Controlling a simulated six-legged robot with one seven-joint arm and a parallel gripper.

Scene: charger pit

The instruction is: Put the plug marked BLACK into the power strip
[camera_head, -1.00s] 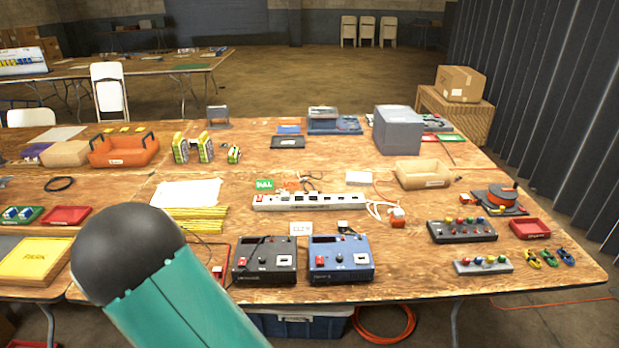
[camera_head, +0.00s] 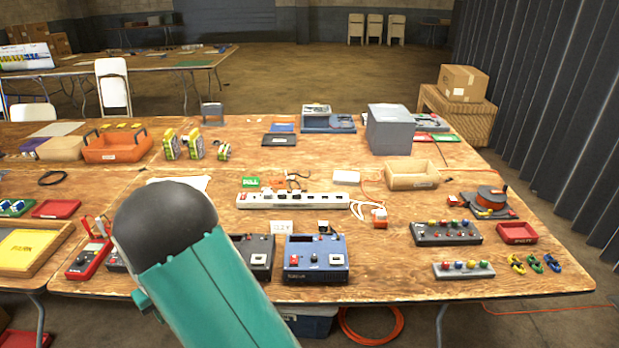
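The white power strip (camera_head: 272,201) lies across the middle of the table, with dark outlets along its top. A black charger (camera_head: 262,256), partly hidden behind my arm, and a blue charger (camera_head: 316,260) stand in front of it. A small dark plug-like piece (camera_head: 324,227) lies behind the blue charger. A small pale card (camera_head: 281,227) with unreadable marks lies to its left. I cannot read which plug is marked BLACK. My teal arm with a black rounded joint fills the lower left. My gripper is not in view.
A white cable and orange-red plug (camera_head: 379,218) lie right of the strip. A green sign (camera_head: 251,182) and small cables lie behind it. A button panel (camera_head: 446,233) and tan tray (camera_head: 411,176) stand right. A red meter (camera_head: 88,259) stands left of my arm.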

